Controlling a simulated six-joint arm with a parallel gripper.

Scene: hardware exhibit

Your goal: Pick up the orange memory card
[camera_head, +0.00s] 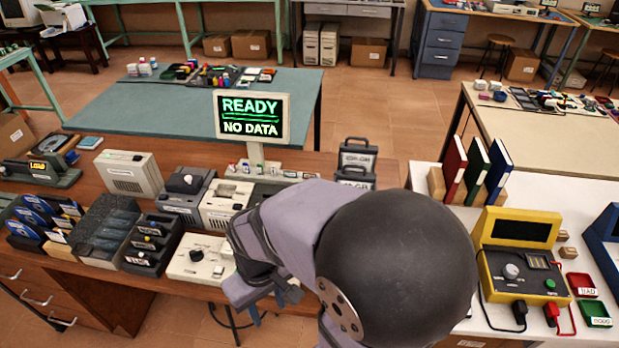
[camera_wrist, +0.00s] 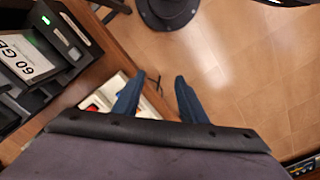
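I cannot make out an orange memory card for certain in either view. Small coloured pieces (camera_head: 270,171) stand in a row below the screen, too small to tell apart. A black slotted rack (camera_head: 152,243) on the left of the bench has small yellow and white marks. My gripper (camera_head: 268,303) is at the bench's front edge, right of a cream device with knobs (camera_head: 199,262). In the wrist view, my gripper's two blue fingers (camera_wrist: 157,84) are apart, with nothing between them but floor and a bit of the bench edge. My arm hides part of the bench.
A screen (camera_head: 252,117) reads READY, NO DATA. Dark drives with handles (camera_head: 357,160) stand to its right; a box labelled 60 GB (camera_wrist: 28,55) shows in the wrist view. A yellow tester (camera_head: 520,262) and upright books (camera_head: 476,170) are on the white table at right.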

